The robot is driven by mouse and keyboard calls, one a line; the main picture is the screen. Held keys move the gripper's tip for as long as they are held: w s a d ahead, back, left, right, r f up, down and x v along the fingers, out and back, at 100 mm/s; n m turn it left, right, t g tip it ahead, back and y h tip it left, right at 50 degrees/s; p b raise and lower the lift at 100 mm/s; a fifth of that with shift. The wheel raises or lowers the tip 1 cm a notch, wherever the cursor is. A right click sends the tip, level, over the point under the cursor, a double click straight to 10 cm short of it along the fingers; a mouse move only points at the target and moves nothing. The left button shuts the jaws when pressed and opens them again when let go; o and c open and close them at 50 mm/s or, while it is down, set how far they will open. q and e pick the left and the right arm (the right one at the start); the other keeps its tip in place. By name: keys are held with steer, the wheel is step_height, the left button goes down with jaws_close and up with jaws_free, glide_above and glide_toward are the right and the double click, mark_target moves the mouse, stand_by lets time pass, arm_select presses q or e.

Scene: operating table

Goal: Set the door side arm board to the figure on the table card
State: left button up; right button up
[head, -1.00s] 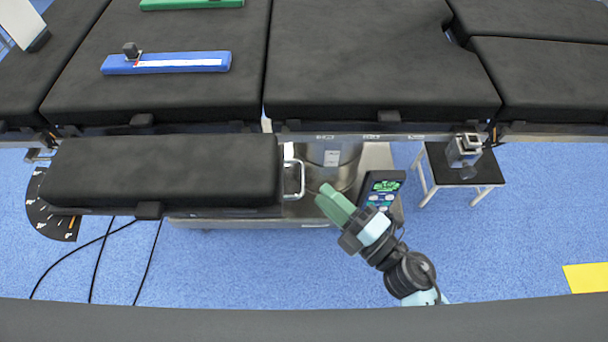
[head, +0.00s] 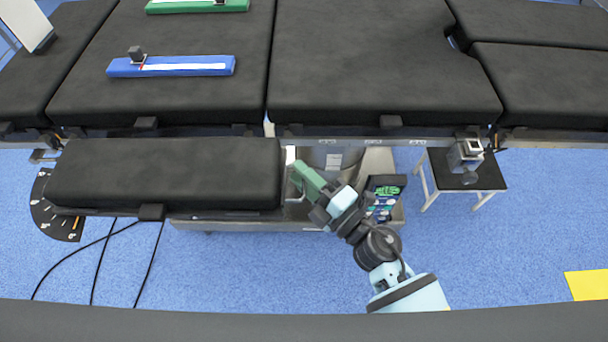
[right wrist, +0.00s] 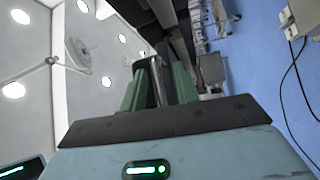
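The arm board (head: 165,175) is a long black padded board along the near side of the table. A metal loop handle (head: 296,201) is at its right end. A dark dial with marks and an orange pointer (head: 62,215) shows below its left end. My right gripper (head: 304,177), with green fingers, is at the handle and hides part of it. In the right wrist view the handle bar (right wrist: 155,82) stands between the two fingers, which look apart with gaps beside it. A white card (head: 24,24) stands at the top left, its figure not readable. My left gripper is not in view.
The black operating table (head: 370,60) fills the back. A blue scale bar (head: 185,70) and a green one (head: 190,6) lie on it. A handset with a green display (head: 385,195) is just right of my gripper. A small stool (head: 462,180) stands further right. Cables run across the floor.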

jaws_close()
steer(key=shift+s, duration=0.2)
